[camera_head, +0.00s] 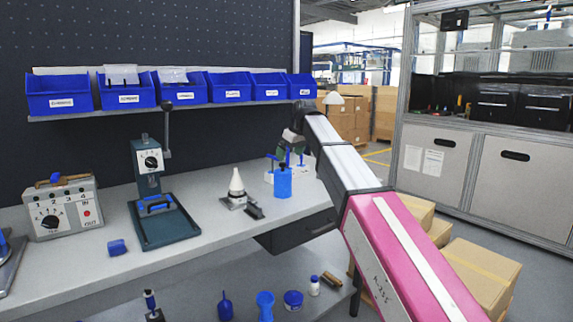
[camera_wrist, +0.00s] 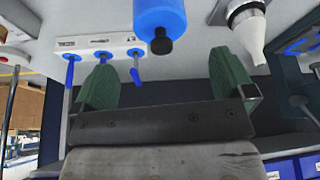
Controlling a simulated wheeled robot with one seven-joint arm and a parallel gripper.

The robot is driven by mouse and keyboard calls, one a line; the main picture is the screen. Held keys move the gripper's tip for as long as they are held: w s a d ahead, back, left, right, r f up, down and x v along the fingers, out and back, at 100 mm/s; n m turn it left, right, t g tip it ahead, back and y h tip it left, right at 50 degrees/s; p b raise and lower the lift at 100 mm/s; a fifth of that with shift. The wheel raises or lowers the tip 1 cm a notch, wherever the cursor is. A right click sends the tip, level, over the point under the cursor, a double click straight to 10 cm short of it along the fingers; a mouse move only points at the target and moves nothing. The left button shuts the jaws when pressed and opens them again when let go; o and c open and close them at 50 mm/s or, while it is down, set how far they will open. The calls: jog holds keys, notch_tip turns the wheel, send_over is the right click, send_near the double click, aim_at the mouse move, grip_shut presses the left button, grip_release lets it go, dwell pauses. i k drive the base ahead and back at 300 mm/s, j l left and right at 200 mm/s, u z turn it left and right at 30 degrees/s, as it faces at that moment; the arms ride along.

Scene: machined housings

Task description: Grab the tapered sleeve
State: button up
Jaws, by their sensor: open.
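A white cone (camera_head: 237,184), the thing that best fits the tapered sleeve, stands upright on a small metal base on the bench, left of the blue bottle. The white cone also shows in the wrist view (camera_wrist: 251,33), at the upper right, outside the fingers. My gripper (camera_head: 291,148) is above the back right part of the bench, right of the cone and apart from it. In the wrist view, the two green finger pads of my gripper (camera_wrist: 163,65) are spread wide with nothing between them.
A blue bottle (camera_head: 282,183) with a black cap stands near my gripper, beside a white rack (camera_wrist: 88,48) of blue-handled tools. A dark green press (camera_head: 160,215) and a control box (camera_head: 63,208) stand left. Blue bins (camera_head: 134,98) line the shelf above.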

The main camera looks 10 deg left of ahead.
aim_at(236, 184)
jog(key=u, duration=1.45)
jog(key=k, duration=0.45)
